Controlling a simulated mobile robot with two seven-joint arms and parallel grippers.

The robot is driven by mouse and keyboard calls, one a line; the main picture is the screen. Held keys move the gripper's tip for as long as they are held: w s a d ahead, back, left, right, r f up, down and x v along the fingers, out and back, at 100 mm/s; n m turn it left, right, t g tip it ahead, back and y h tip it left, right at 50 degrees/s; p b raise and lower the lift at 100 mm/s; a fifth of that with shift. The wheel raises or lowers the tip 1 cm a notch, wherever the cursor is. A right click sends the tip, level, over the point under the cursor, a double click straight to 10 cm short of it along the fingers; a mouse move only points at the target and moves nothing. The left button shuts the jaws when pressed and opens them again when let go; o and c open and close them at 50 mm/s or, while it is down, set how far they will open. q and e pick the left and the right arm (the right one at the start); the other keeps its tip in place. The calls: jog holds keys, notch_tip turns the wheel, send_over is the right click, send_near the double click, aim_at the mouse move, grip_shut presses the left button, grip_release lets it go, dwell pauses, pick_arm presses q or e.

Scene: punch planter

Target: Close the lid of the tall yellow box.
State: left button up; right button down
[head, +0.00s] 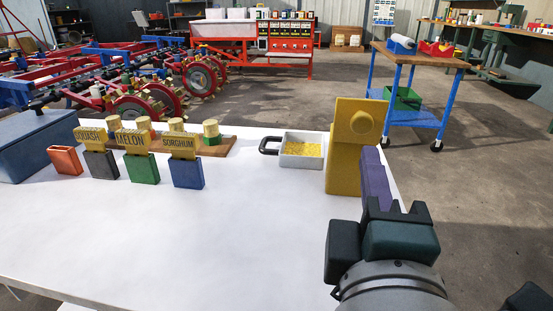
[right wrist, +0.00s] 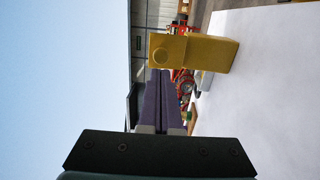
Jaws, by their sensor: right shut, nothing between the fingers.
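The tall yellow box (head: 342,172) stands upright near the right edge of the white table. Its upper part, a yellow slab with a round knob (head: 362,122), faces me and looks like the lid standing raised; the hinge is hidden. The box also shows in the right wrist view (right wrist: 217,54), lying sideways in that picture, with the round knob toward the left. My right gripper (head: 370,152) has purple fingers, shut and empty. Its tips are close to the box's right side, just below the knobbed slab; I cannot tell whether they touch. My left gripper is not in view.
A grey tray (head: 286,160) with yellow grains and a black handle sits left of the box. Labelled seed packets (head: 184,172), a wooden board (head: 212,153) and a blue box (head: 36,146) stand farther left. The table's front middle is clear. A blue trolley (head: 419,118) stands behind.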

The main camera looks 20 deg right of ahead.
aim_at(362, 125)
jog(key=x, duration=0.6)
jog(key=shift+w+d, duration=0.15)
jog(key=shift+w, duration=0.05)
jog(key=shift+f, duration=0.1)
